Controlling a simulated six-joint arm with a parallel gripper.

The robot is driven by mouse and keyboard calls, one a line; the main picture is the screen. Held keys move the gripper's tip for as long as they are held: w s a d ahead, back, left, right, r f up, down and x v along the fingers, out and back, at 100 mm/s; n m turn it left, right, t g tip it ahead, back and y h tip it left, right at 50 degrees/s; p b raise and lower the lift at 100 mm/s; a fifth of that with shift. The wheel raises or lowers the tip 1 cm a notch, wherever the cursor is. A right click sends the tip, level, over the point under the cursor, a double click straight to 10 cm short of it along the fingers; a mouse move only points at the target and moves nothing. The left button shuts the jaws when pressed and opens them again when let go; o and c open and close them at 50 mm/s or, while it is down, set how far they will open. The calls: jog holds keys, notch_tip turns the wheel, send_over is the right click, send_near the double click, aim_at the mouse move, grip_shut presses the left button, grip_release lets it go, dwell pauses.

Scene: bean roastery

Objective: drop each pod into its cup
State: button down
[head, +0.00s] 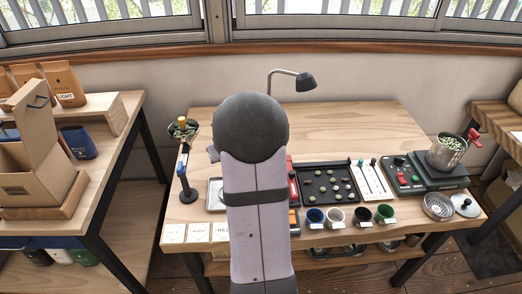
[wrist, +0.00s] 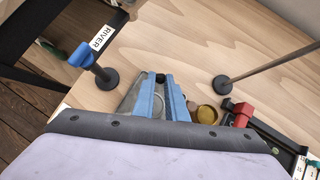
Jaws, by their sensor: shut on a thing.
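My gripper (wrist: 160,84) is shut on a small dark pod (wrist: 160,77) at its fingertips, above a grey metal tray (wrist: 130,100) in the wrist view. In the head view my own arm hides the gripper and this pod. Several dark and greenish pods lie spaced out on a black tray (head: 304,191) at the middle of the table. In front of it stand a blue cup (head: 315,216), a cream cup (head: 336,215), a dark cup (head: 362,215) and a green cup (head: 385,213), each with a small pale label in front.
A blue-topped stand (wrist: 82,57) rises left of my gripper. A lamp (head: 304,82) stands at the back. A scale with a metal pot of beans (head: 445,152) and a strainer (head: 437,206) are at the right. Cards (head: 198,232) lie at the front left. The back of the table is clear.

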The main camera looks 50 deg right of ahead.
jog(key=w+a+r+n+y, duration=0.1)
jog(key=a+n, duration=0.1)
jog(key=a, duration=0.8)
jog(key=w+a+r+n+y, duration=0.1)
jog(key=w+a, duration=0.1)
jog(key=a, duration=0.9)
jog(key=s+d+f+m+g+h+p, duration=0.1)
jog(key=s+d+m+g+h+p, duration=0.1)
jog(key=s+d+m, duration=0.35)
jog(key=s+d+f+m+g+h+p, duration=0.1)
jog(key=s+d+m+h+p, duration=0.15)
jog(key=d, duration=0.65)
jog(key=s+d+f+m+g+h+p, duration=0.1)
jog(key=s+d+m+g+h, duration=0.15)
jog(key=d+m, duration=0.35)
jog(key=s+d+f+m+g+p, duration=0.1)
jog(key=s+d+m+g, duration=0.1)
jog(key=s+m, duration=0.2)
jog(key=s+d+f+m+g+y+p, duration=0.1)
jog(key=s+d+m+g, duration=0.1)
jog(key=s, duration=0.8)
jog(key=s+d+m+g+y+p, duration=0.1)
jog(key=s+d+m+g+p, duration=0.1)
jog(key=s+m, duration=0.3)
jog(key=s+d+g, duration=0.1)
jog(key=s, duration=0.2)
jog(key=shift+d+f+m, duration=0.35)
jog(key=shift+f+m, duration=0.05)
jog(key=shift+f, duration=0.1)
